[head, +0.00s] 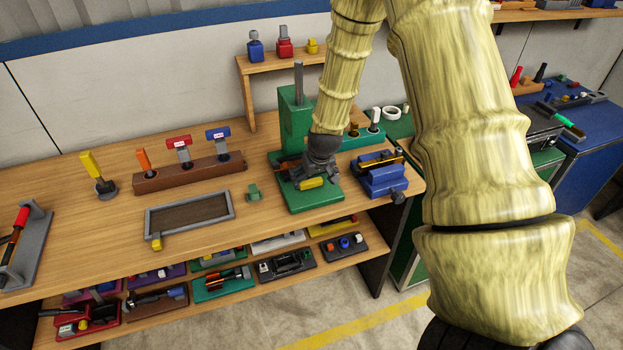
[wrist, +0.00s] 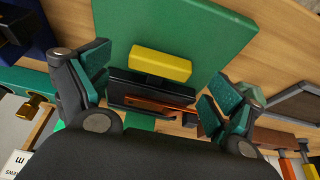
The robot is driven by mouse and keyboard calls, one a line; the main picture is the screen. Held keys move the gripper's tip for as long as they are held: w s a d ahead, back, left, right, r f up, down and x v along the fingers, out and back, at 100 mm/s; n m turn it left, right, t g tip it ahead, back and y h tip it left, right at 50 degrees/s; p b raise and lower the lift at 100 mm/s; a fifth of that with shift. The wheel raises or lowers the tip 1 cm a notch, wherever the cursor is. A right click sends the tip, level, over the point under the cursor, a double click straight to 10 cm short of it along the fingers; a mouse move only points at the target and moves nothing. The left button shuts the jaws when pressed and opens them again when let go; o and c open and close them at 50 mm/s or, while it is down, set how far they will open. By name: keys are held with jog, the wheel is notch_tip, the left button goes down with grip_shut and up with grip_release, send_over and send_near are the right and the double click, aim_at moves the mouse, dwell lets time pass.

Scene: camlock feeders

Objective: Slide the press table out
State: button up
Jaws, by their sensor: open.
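The green press (head: 293,125) stands at the right part of the wooden bench, with a flat green base plate (wrist: 190,22). Low at its front is a yellow block (head: 312,183), likely the handle of the press table. In the wrist view the yellow block (wrist: 160,63) sits against a dark slab (wrist: 150,87) with an orange-brown strip, likely the press table. My gripper (wrist: 160,88) is open, its teal-padded fingers on either side of the dark slab. In the head view my gripper (head: 307,172) is low over the press base and hides part of it; contact cannot be told.
A blue vise (head: 384,178) stands close at the right of the press. A small green block (head: 254,193) and a grey-rimmed tray (head: 148,222) lie to the left. A brown tool rack (head: 190,173) stands behind the tray. Filled bins sit on the lower shelf.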

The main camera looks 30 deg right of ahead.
jog(key=shift+p+x, duration=0.4)
jog(key=shift+x, duration=0.95)
jog(key=shift+c, duration=0.2)
